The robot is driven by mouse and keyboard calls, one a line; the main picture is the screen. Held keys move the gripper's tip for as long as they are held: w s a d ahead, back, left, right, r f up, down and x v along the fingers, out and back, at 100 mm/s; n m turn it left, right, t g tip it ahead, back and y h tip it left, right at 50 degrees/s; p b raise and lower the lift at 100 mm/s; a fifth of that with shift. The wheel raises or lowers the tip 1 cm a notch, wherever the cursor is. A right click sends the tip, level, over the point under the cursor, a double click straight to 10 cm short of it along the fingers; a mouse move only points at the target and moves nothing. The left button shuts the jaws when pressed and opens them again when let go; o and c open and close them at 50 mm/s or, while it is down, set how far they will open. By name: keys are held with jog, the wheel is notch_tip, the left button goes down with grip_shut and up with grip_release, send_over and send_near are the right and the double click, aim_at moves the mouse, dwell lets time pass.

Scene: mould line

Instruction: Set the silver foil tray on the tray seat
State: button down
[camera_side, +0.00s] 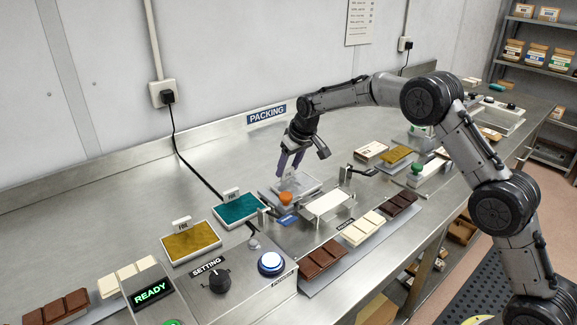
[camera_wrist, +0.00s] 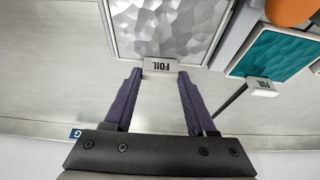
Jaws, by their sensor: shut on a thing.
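The silver foil tray (camera_side: 299,184) is a shallow tray with a crinkled silver face and pale rim, in the middle of the bench. In the wrist view the silver tray (camera_wrist: 168,25) fills the top middle, its FOIL tag (camera_wrist: 160,64) between my fingertips. My gripper (camera_side: 288,168) points down at the tray's back edge, shut on that tag; its purple fingers also show in the wrist view (camera_wrist: 160,74). I cannot tell whether the tray touches the surface below it. No part is clearly marked as the tray seat.
A teal foil tray (camera_side: 238,209) and a gold one (camera_side: 191,242) lie to the left. Chocolate bars (camera_side: 362,229) line the front.

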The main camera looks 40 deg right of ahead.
jog(key=shift+c, duration=0.6)
grip_release()
jog(key=s+r+t, duration=0.1)
jog(key=s+r, duration=0.2)
jog(key=r, duration=0.6)
jog(key=s+r, duration=0.3)
jog(key=r, duration=0.6)
jog(key=s+a+r+t, duration=0.1)
jog(key=s+r, duration=0.3)
jog(key=s, duration=0.4)
jog(key=s+a+r+t, duration=0.1)
jog(key=s+r, duration=0.4)
jog(key=s, duration=0.4)
jog(key=s+f, duration=0.3)
jog(key=s, duration=0.5)
jog(key=s+f, duration=0.2)
jog(key=s, duration=0.6)
jog(key=s+f+g, duration=0.1)
jog(key=s+f, duration=0.6)
jog(key=f, duration=0.3)
jog(key=shift+s+g, duration=0.2)
jog(key=shift+g, duration=0.2)
